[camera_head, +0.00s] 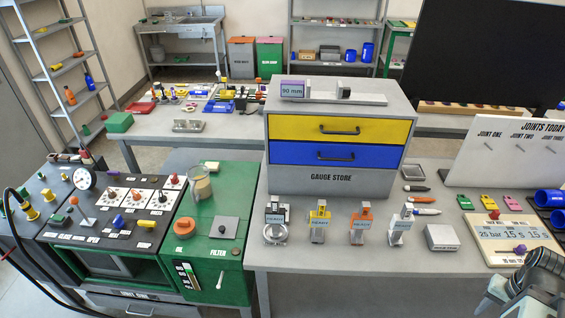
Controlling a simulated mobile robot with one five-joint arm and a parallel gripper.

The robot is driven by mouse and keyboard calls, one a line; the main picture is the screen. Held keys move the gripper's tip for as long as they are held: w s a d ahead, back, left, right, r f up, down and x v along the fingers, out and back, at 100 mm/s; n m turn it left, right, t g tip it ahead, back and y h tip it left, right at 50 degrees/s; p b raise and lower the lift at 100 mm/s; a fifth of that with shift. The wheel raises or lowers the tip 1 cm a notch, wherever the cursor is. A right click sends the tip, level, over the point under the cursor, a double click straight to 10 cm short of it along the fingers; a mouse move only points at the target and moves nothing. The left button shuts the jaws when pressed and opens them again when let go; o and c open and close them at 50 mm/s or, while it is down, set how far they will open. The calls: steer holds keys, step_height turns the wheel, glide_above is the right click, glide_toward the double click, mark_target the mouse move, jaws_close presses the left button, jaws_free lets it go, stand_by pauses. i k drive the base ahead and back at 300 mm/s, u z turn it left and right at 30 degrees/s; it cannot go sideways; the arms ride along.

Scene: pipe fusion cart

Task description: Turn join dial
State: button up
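The black control panel (97,231) of the pipe fusion cart is at the lower left. My gripper (500,292) is at the lower right corner, partly cut off by the frame edge. It is near the beige board (515,235) reading 25 bar, 15 s, 15 s, far from the panel. Its fingers are not clear enough to judge.
The gauge store cabinet (340,180) and several clamp-like gauges occupy the table between panel and gripper.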

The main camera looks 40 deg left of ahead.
mark_target(112, 194)
steer(key=u, duration=2.85)
